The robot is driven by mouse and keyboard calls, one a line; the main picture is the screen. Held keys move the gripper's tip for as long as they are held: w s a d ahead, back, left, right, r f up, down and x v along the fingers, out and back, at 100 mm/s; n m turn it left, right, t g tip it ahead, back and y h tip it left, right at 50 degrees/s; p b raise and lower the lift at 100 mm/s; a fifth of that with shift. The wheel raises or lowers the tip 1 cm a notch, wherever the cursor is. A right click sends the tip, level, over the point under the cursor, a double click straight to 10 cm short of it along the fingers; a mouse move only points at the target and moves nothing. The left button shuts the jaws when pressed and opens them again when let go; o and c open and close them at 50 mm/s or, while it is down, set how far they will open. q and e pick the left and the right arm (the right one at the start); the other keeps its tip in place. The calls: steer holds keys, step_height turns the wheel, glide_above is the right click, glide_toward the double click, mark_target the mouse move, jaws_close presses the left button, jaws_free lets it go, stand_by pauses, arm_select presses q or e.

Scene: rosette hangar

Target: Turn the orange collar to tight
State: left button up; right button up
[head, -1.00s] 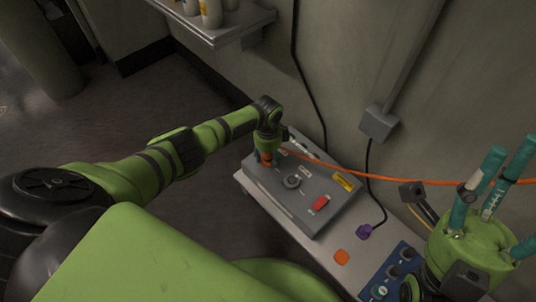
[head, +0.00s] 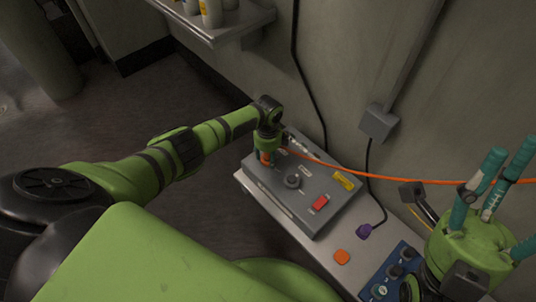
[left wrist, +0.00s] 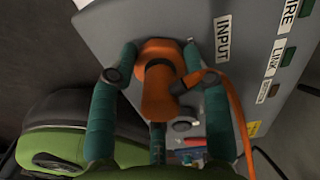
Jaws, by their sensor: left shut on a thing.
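The orange collar (left wrist: 158,80) is on an orange connector at the INPUT label of a grey box (head: 279,200). My left gripper (head: 265,158) comes down on it from above at the box's far left corner. In the left wrist view its teal fingers stand around the orange part and are shut on it. An orange cable (head: 402,180) leaves the connector to the right. The collar's marks and how far it is turned cannot be read. My right gripper (head: 490,205) is at the right edge, its teal fingers spread and empty, pointing up.
The box bears a dark knob (head: 292,181), a red switch (head: 320,202) and a yellow label (head: 345,181). It stands on a pale bench (head: 318,252) with an orange pad (head: 341,257), a purple plug (head: 364,231) and a blue panel (head: 376,280). A shelf (head: 228,32) hangs above.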

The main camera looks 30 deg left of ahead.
arm_select(q)
steer(key=shift+s+a+f, duration=0.15)
steer(key=shift+a, duration=0.15)
steer(key=o, duration=1.2)
steer(key=shift+c, duration=0.2)
steer(key=shift+d, duration=0.1)
steer(key=shift+w+r, duration=0.2)
steer(key=shift+r, duration=0.35)
step_height(320, 180, up, 11)
steer(key=shift+s+r, duration=0.1)
